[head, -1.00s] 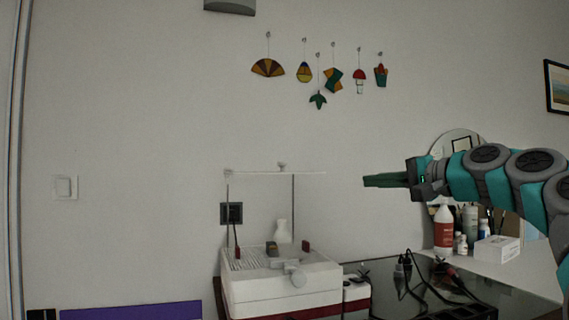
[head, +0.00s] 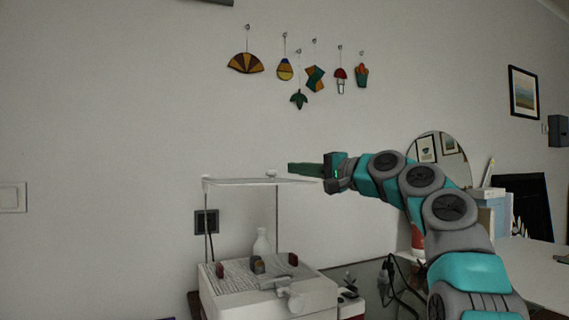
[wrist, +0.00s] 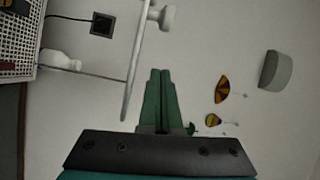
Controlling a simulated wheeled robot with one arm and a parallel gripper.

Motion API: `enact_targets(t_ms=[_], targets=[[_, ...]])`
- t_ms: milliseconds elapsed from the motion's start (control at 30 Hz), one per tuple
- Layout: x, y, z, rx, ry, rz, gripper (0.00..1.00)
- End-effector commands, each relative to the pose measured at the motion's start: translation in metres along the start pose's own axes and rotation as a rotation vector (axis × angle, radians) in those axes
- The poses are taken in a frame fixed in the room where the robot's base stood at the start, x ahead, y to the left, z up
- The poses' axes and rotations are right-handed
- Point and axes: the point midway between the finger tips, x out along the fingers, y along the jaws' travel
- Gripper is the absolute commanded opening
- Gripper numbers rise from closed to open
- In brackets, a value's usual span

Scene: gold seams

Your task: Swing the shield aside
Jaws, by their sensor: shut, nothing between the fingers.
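The shield (head: 255,181) is a clear flat panel held level on thin posts above a white machine (head: 262,300) with a ribbed top. A small knob (head: 271,173) stands on the panel. My gripper (head: 291,169) is shut and empty, pointing left. In the head view its fingertips overlap the panel's back right part; I cannot tell whether they touch it. In the wrist view the closed green fingers (wrist: 160,75) lie just right of the shield's edge (wrist: 133,65), with the pale knob (wrist: 162,16) beyond the tips.
A white bottle (head: 261,243) stands behind the machine, near a dark wall socket (head: 206,222). Cables (head: 389,275) lie to the right. Coloured ornaments (head: 315,78) hang on the wall above. A round mirror (head: 440,150) is behind my arm.

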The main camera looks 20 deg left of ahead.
Motion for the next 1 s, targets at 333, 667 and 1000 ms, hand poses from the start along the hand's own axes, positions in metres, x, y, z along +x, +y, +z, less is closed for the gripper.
enact_targets(t_ms=[333,667,1000], targets=[[0.023,-0.006,0.009,-0.011,-0.003,-0.005,0.00],[0.020,-0.007,0.016,-0.012,0.000,-0.006,0.00],[0.017,0.000,0.022,0.000,-0.005,0.000,0.00]])
